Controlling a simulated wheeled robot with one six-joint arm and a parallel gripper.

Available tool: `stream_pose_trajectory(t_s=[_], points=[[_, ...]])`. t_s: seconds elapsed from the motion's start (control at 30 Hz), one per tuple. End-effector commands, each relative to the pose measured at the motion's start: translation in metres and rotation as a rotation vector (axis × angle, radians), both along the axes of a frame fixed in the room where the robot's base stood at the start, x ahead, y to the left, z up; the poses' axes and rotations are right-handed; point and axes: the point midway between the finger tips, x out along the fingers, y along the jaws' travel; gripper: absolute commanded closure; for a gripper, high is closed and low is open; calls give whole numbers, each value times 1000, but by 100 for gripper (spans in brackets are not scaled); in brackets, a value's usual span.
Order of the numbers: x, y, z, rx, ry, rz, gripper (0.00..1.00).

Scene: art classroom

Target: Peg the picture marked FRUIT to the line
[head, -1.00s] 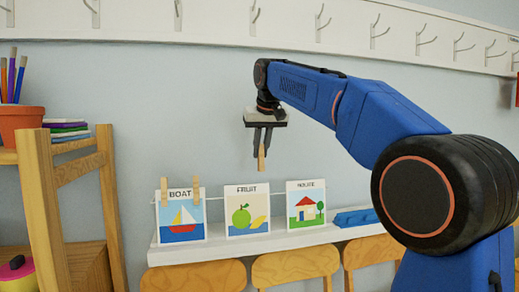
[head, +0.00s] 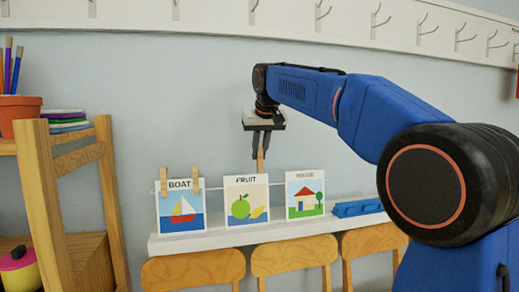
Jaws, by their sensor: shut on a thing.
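The picture marked FRUIT (head: 246,202) shows a green apple and a yellow fruit. It stands upright at the line (head: 208,189), between the BOAT picture and the HOUSE picture. My gripper (head: 261,150) is shut on a wooden clothespeg (head: 261,161), pointing down above the right part of the FRUIT picture's top edge. The peg's lower end is close to that edge; I cannot tell whether it touches. No peg shows on the FRUIT picture apart from the held one. The BOAT picture (head: 181,208) has two wooden pegs (head: 195,179) at its top corners.
The HOUSE picture (head: 305,196) stands to the right, without visible pegs. A blue tray-like object (head: 357,208) lies on the white shelf (head: 190,243). Wooden chairs (head: 290,256) stand below. A wooden rack (head: 45,195) is at left; hooks line the wall above.

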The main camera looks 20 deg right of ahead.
Motion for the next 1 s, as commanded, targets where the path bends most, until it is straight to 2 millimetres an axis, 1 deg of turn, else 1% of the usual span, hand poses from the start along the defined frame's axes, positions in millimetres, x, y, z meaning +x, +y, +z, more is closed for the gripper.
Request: stream_pose_trajectory(t_s=[1.0], points=[[-6, 0, -40, 0, 1, 0, 99]])
